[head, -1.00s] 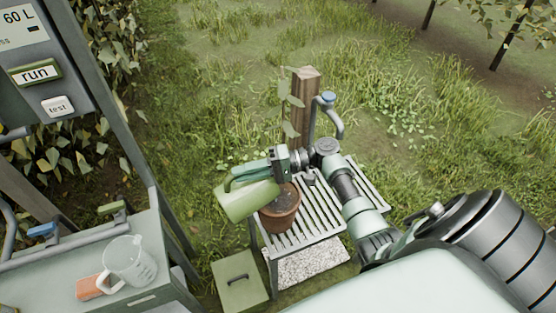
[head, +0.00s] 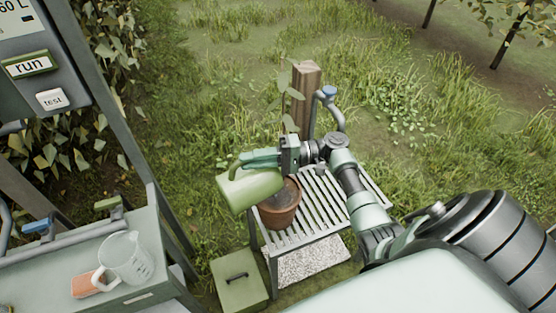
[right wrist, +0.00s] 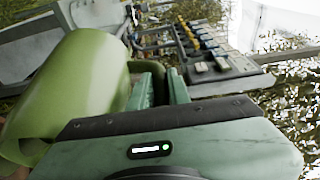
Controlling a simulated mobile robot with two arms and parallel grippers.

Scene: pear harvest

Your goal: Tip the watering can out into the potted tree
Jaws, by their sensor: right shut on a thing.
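The light green watering can (head: 250,190) lies tilted on its side just above and left of the pot. My right gripper (head: 262,158) is shut on its handle. The can also fills the left of the right wrist view (right wrist: 80,90), beside the gripper fingers (right wrist: 158,88). The terracotta pot (head: 279,217) stands on the slatted bench, with dark soil showing beside the can. The thin tree (head: 291,122) rises behind my gripper, which hides its lower stem. The can's spout and any flowing water cannot be made out. My left gripper is out of view.
The slatted bench (head: 325,205) has free room right of the pot. A wooden post (head: 305,95) with a blue-topped tap (head: 329,93) stands behind it. A green box (head: 240,278) sits on the ground. A clear jug (head: 126,258) and an orange block (head: 87,285) are on the left counter.

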